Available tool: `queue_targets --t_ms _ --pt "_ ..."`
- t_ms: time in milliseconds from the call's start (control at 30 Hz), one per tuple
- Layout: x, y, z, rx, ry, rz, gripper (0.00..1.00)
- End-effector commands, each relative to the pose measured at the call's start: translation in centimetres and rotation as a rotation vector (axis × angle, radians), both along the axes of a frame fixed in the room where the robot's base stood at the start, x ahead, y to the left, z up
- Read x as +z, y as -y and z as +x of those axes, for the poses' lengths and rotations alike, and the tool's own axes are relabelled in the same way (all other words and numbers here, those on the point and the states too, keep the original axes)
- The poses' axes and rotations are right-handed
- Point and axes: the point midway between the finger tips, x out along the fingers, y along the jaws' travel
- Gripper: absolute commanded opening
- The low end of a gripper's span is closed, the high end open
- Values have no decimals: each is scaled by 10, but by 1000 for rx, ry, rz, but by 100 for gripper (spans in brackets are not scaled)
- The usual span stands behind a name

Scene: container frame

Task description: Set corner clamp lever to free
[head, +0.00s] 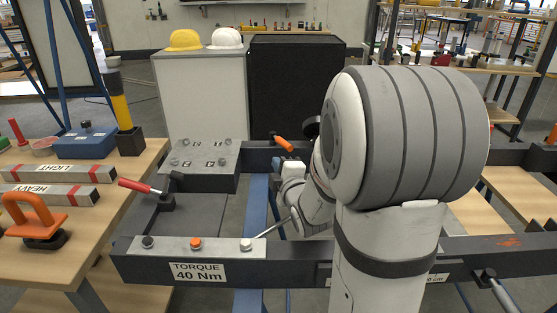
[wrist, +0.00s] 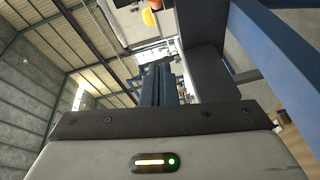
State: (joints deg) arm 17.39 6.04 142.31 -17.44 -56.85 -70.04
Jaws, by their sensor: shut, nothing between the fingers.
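A lever with a red grip (head: 135,186) sits on a dark clamp block at the left corner of the dark frame (head: 190,262), its grip pointing left and up. A second lever with an orange grip (head: 282,144) is on the far beam, just left of my arm. I cannot tell from the pictures which one is the corner clamp lever, and no free marking is readable. My gripper (wrist: 158,88) shows in the wrist view as dark fingers, shut and empty. In the head view my arm hides most of it, so its distance from either lever is unclear.
My large arm blocks the frame's middle and right. A grey plate (head: 205,156) with several bolts lies at the back left corner. A wooden bench (head: 75,225) with labelled bars and an orange-handled tool stands left. A thin grey rod (head: 275,228) rises near the front beam.

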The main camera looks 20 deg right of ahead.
Motion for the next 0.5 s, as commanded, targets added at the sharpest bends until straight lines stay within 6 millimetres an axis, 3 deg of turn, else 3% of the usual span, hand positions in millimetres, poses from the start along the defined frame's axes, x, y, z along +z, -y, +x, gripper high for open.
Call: queue_targets --t_ms 500 --pt "-7 15 95 -10 -2 0 0"
